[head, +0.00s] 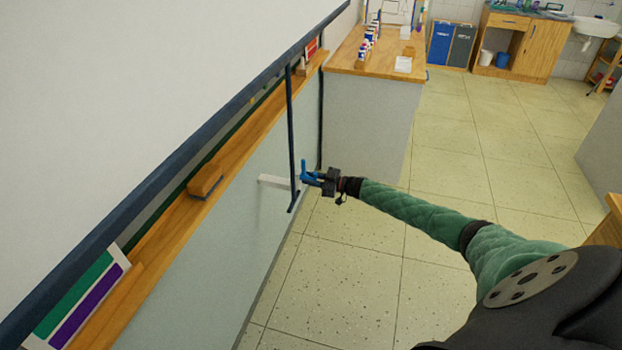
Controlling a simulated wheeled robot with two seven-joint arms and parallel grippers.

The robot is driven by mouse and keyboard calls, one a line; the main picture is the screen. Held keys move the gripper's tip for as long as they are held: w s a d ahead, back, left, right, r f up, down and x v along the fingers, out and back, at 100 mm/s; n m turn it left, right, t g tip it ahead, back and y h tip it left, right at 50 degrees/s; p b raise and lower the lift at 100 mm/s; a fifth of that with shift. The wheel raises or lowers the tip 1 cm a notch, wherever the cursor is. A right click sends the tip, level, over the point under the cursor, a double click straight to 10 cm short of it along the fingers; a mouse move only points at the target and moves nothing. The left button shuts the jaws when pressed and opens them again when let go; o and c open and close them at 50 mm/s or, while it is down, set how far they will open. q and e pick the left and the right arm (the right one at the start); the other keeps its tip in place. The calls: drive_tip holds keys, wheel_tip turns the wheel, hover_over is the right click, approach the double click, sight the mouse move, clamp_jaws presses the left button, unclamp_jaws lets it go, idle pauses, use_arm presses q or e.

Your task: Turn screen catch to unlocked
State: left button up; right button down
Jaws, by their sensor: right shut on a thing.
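The screen catch shows as a small blue lever (305,170) beside the lower end of a dark blue vertical bar (291,130), close to a pale bracket (272,181) on the wall. Its upper end points up. My right gripper (318,180) reaches in from the right on a green-sleeved arm and is shut on the blue lever. The dark fingers hide part of the lever, and no locked or unlocked marking can be read. The vertical bar hangs from the lower edge of the large white screen (150,90). My left gripper is out of view.
A wooden ledge (170,225) under the screen holds an eraser (206,181) and a coloured card (80,305). A wood-topped counter (345,60) with small bottles stands beyond the catch. The tiled floor (480,150) to the right is clear.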

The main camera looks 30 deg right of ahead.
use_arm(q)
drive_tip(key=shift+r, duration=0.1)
use_arm(e)
drive_tip(key=shift+f, duration=0.15)
drive_tip(key=c, duration=1.4)
unclamp_jaws()
drive_tip(key=shift+o, duration=0.2)
drive_tip(key=shift+s+d, duration=0.1)
drive_tip(key=shift+d, duration=0.05)
